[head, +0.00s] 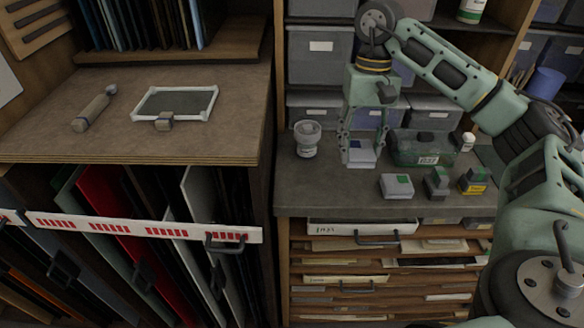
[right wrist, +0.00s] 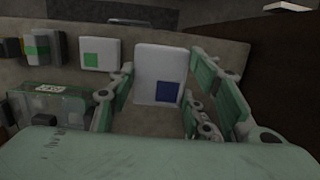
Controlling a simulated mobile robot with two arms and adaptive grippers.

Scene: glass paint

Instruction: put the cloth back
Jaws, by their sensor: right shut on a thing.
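A white folded cloth with a blue square (head: 361,158) is between the fingers of my right gripper (head: 361,148) over the right-hand counter. The right wrist view shows the same white cloth (right wrist: 155,70) upright in the picture between the two green fingers (right wrist: 158,100), which are shut on it. I cannot tell whether its underside touches the counter. A similar white cloth with a green square (head: 397,186) lies on the counter to the right and nearer the front; it also shows in the right wrist view (right wrist: 100,55). My left gripper is not in view.
A green case (head: 420,148) stands right of the gripper, and a pale jar (head: 307,140) stands left. Two small blocks (head: 436,182) (head: 474,181) sit near the right front. Grey bins (head: 320,55) line the back. The counter's front left is clear.

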